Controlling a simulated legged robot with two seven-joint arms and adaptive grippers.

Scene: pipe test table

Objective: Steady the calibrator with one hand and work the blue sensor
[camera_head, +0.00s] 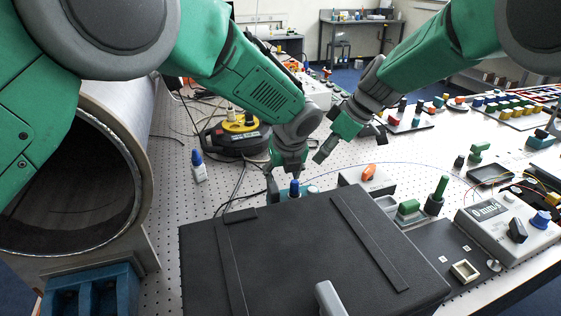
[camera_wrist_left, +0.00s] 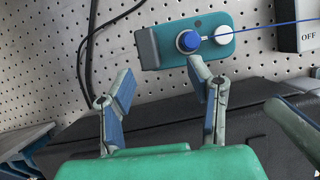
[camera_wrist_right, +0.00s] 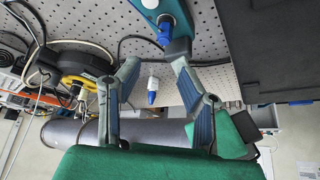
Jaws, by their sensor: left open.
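The calibrator is a teal block with a grey end plate. It lies on the perforated table and shows whole in the left wrist view (camera_wrist_left: 160,60). The black case partly hides the calibrator in the head view.
A large black case (camera_head: 290,265) fills the near middle of the table. A steel pipe (camera_head: 125,130) stands at the left. A blue-capped bottle (camera_head: 198,166) and a yellow-and-black cable reel (camera_head: 236,132) lie beyond. A grey meter box (camera_head: 500,228) stands at right.

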